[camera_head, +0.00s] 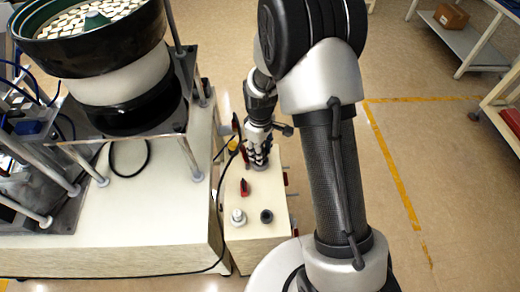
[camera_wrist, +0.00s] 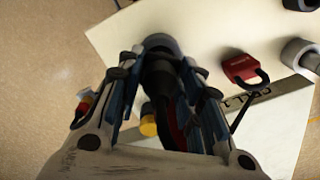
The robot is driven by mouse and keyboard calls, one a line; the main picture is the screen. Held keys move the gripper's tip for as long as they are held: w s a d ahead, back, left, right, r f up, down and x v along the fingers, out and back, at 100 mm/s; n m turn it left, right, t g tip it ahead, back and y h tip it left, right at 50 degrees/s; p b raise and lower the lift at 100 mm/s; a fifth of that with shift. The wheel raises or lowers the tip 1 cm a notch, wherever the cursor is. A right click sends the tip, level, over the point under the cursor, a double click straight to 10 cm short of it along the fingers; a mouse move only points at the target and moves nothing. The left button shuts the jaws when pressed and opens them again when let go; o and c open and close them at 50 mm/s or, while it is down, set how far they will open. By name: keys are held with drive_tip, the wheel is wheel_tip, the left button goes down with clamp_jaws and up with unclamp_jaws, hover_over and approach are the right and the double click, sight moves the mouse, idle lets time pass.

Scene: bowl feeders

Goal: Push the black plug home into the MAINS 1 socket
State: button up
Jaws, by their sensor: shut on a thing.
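My gripper (camera_head: 258,160) points down over the far end of a small cream box top. In the wrist view, my gripper's fingers (camera_wrist: 161,82) are closed on both sides of the black plug (camera_wrist: 158,76). The plug's front end is at a grey round socket (camera_wrist: 160,42) on the cream panel. The plug looks in line with the socket, but I cannot tell how deep it sits. No MAINS 1 label is readable; the fingers hide part of the plug. In the head view the plug is hidden by my gripper.
A red padlock-like part (camera_wrist: 240,68) stands beside the socket, also in the head view (camera_head: 245,187). A pale round fitting (camera_head: 238,216) and a dark one (camera_head: 266,215) are nearer. A bowl feeder (camera_head: 120,75) stands left on its bench. Open floor lies right.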

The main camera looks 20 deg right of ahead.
drive_tip(key=shift+f+b, duration=0.8)
drive_tip(key=shift+f, duration=0.4)
idle(0.5)
drive_tip(key=o, duration=1.3)
drive_tip(key=shift+o, duration=0.5)
drive_tip(key=shift+o, duration=0.8)
drive_tip(key=shift+r, duration=0.1)
drive_tip(key=shift+r+p, duration=2.65)
drive_tip(key=shift+r, duration=0.85)
